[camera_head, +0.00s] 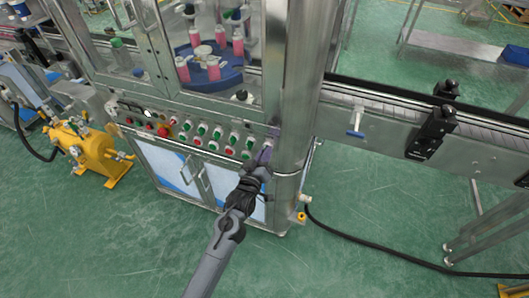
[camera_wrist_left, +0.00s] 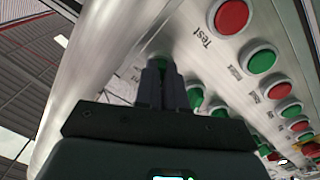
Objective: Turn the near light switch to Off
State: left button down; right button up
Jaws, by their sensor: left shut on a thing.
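My left gripper (camera_head: 266,154) reaches the right end of the control panel (camera_head: 190,132) on the front of the machine. In the left wrist view its two fingers (camera_wrist_left: 163,88) are close together against the panel, shut on a control. The green part of this control, the near light switch (camera_wrist_left: 160,64), shows just beyond the fingertips. Most of the switch is hidden by the fingers, so I cannot tell which way it is turned. My right gripper is not in view.
Several red and green buttons line the panel; a red one (camera_wrist_left: 231,16) beside the word "Test" is close to my fingers. A steel column (camera_head: 292,100) stands just right of the gripper. A conveyor (camera_head: 400,115) extends right. A yellow unit (camera_head: 92,150) stands at left.

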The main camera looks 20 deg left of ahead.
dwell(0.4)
pick_arm(q)
jog(key=c, duration=1.2)
grip_release()
jog(key=shift+s, duration=0.15)
jog(key=s+p, duration=0.2)
jog(key=s, duration=0.8)
jog(key=shift+s, duration=0.25)
